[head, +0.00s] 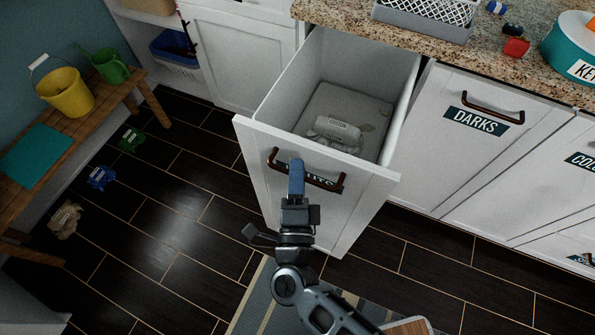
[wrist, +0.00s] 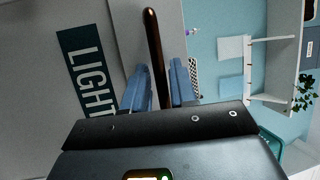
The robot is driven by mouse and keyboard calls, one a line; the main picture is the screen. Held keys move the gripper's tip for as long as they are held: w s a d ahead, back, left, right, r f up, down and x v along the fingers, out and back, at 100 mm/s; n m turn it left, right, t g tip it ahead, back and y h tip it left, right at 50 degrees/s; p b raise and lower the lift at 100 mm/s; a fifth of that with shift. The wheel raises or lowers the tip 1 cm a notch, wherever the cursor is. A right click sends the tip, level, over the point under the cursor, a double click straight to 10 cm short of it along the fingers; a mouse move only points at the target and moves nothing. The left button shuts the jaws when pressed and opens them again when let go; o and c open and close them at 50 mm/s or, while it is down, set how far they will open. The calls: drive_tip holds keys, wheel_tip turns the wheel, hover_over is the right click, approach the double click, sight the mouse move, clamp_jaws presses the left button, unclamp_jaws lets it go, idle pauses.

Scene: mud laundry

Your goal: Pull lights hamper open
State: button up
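The lights hamper (head: 335,215) is a white pull-out bin standing well out from the cabinet, its top open. Its dark bronze handle (head: 325,184) is on the front panel, over a label partly hidden by the handle and my gripper. My gripper (head: 296,178) is at the left part of the handle.
A light-coloured labelled bundle (head: 334,130) lies inside the hamper. The darks hamper (head: 470,150) is shut at the right. A bench (head: 150,103) with a yellow bucket (head: 66,92) stands at the left.

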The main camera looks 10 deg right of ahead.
drive_tip(key=shift+o, duration=0.9)
drive_tip(key=b+v, duration=0.1)
drive_tip(key=v, duration=0.6)
drive_tip(key=shift+s+b, duration=0.3)
drive_tip(key=shift+s, duration=0.1)
drive_tip(key=shift+a, duration=0.1)
drive_tip(key=s+d+r+n+g+y, duration=0.2)
drive_tip(key=s+d+r+n, duration=0.6)
drive_tip(key=s+n, duration=0.2)
drive_tip(key=s+d+r+n+g+y, duration=0.2)
drive_tip(key=s+d+r+n, duration=0.5)
drive_tip(key=s, duration=0.6)
drive_tip(key=d+n, duration=0.1)
drive_tip(key=n, duration=0.1)
drive_tip(key=shift+s+d+r+n+g, duration=0.25)
drive_tip(key=shift+d+r+n+g, duration=0.05)
drive_tip(key=shift+d+r+n, duration=0.1)
